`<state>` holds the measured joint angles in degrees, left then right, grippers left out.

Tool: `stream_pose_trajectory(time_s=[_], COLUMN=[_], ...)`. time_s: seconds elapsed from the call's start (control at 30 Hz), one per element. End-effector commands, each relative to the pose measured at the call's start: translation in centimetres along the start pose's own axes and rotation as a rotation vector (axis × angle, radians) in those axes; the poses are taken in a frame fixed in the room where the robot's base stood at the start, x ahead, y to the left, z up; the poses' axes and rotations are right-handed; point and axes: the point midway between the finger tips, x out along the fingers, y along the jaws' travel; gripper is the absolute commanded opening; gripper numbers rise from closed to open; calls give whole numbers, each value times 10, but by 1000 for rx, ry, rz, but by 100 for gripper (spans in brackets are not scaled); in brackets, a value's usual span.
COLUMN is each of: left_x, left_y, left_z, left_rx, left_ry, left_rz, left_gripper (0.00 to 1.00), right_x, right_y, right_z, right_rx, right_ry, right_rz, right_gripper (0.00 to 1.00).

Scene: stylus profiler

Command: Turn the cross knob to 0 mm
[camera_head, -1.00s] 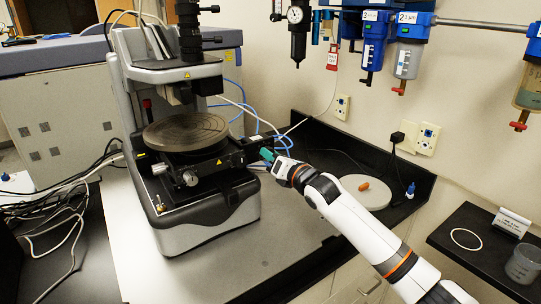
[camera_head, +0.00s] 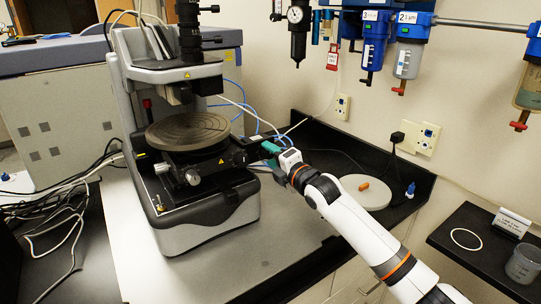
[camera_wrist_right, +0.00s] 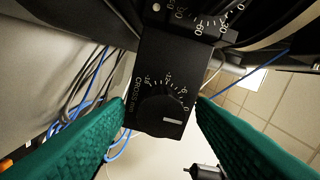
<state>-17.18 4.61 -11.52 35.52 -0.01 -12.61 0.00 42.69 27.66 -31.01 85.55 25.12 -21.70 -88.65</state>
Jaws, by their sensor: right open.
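The cross knob (camera_wrist_right: 160,111) is a round black dial on a black block marked "CROSS mm" in the right wrist view. Its white pointer line points to the right, a little below the 0 of the printed scale. My right gripper (camera_wrist_right: 161,104) is open, its teal fingers on either side of the knob, with a gap visible around it. In the head view my right gripper (camera_head: 270,150) is at the right side of the profiler (camera_head: 205,220), and the knob is not clear there. My left gripper is not in view.
The round grey stage (camera_head: 187,131) stands just left of the gripper. Blue tubing and cables run behind it. A pale round plate (camera_head: 365,200) with an orange object lies on the black bench to the right. The grey bench front is clear.

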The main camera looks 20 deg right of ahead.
Motion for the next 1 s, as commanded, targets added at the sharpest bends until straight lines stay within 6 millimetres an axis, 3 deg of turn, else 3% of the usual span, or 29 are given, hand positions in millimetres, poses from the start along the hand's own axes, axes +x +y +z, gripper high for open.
stream_pose_trajectory(time_s=[0.63,1.0], left_x=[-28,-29], left_y=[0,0], left_z=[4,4], left_rx=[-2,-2], left_ry=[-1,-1], left_rz=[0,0], left_gripper=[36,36], right_x=[-72,-80], right_y=[0,0], right_z=[0,0], right_rx=[0,-1], right_ry=[0,0], right_rz=[1,0], right_gripper=[50,50])
